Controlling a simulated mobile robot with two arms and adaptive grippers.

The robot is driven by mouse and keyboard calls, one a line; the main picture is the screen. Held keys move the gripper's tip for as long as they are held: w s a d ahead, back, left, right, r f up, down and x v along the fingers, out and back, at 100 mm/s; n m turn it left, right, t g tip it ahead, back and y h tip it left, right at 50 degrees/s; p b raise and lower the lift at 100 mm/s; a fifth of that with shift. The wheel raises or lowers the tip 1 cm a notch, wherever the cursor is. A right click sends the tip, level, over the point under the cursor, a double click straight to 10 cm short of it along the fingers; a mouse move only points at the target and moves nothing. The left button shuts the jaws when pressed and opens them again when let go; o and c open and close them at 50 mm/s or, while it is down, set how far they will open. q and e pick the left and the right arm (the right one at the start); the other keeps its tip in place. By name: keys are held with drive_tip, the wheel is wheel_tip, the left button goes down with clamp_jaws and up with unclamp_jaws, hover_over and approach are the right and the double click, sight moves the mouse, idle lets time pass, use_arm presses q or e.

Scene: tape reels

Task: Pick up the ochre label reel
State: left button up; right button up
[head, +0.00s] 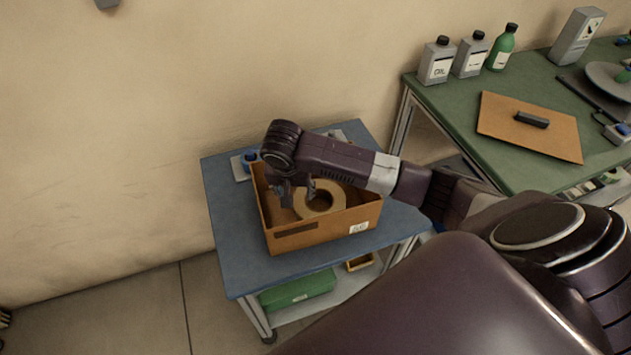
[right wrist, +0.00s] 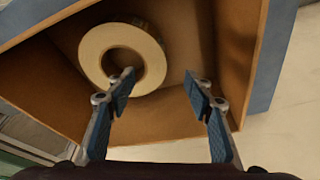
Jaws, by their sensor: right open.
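The ochre label reel (head: 327,203) is a pale yellow-tan ring inside an open brown box (head: 325,237). In the right wrist view the reel (right wrist: 97,42) lies on the floor of the box (right wrist: 180,122), towards the left, with its hole facing the camera. My right gripper (head: 299,190) hangs over the box at the reel's left side in the head view. My left gripper is not in view.
The box stands on a blue-topped cart (head: 235,254), with a small blue item (head: 250,157) behind it. A green bench (head: 450,108) at the right holds bottles and a brown board (head: 510,135). The box walls surround the reel. The cart top is clear at front left.

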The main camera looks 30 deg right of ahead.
sight(300, 198)
drive_tip(key=shift+d+f, duration=0.3)
drive_tip(key=shift+f, duration=0.45)
drive_tip(key=x, duration=0.5)
drive_tip(key=shift+w+d+r, duration=0.1)
drive_tip(key=shift+w+d, duration=0.15)
drive_tip(key=shift+d, duration=0.1)
drive_tip(key=shift+c, duration=0.5)
clamp_jaws()
